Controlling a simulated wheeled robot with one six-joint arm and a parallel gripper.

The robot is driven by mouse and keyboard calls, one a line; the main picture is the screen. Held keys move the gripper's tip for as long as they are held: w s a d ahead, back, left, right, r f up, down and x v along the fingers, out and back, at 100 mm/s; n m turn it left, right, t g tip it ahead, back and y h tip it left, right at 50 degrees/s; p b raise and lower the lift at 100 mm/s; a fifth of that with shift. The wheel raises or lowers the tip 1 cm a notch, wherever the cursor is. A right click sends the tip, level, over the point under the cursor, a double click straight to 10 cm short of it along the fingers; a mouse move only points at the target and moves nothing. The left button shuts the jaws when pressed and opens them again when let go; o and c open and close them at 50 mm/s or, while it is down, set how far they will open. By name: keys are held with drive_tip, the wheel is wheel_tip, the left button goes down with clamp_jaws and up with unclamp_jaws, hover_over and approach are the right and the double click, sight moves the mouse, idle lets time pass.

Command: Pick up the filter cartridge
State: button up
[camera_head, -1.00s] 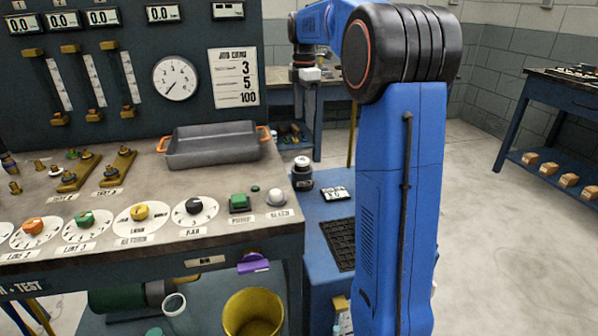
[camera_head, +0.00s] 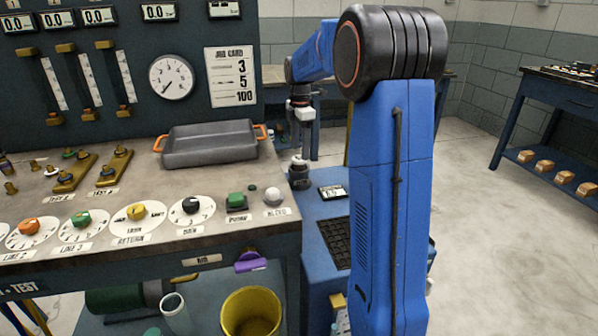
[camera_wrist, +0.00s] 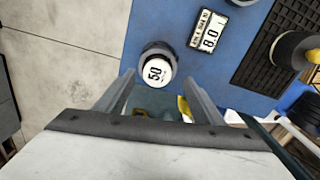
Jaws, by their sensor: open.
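The likely filter cartridge is a short dark cylinder with a white top marked "50" (camera_wrist: 157,70). It stands upright on a blue surface; in the head view it shows as a dark jar-like body (camera_head: 299,180) just right of the bench corner. My gripper (camera_wrist: 157,79) is open, with a finger on each side of the cartridge's near edge in the wrist view. It looks empty; I cannot tell whether a finger touches the cartridge.
A label plate (camera_wrist: 209,31) and a black ribbed mat (camera_wrist: 262,45) lie right of the cartridge. A dark round object with a tan top (camera_wrist: 293,50) is farther right. The workbench (camera_head: 130,195) with a grey tray (camera_head: 212,148) stands close on the left.

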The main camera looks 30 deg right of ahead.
sight(299, 158)
drive_tip(key=f, duration=0.4)
drive_tip(key=shift+w+f, duration=0.15)
drive_tip(key=shift+w, duration=0.1)
drive_tip(key=shift+c, duration=0.6)
drive_tip(key=c, duration=1.2)
wheel_tip(299, 158, up, 10)
drive_tip(key=shift+r, duration=0.1)
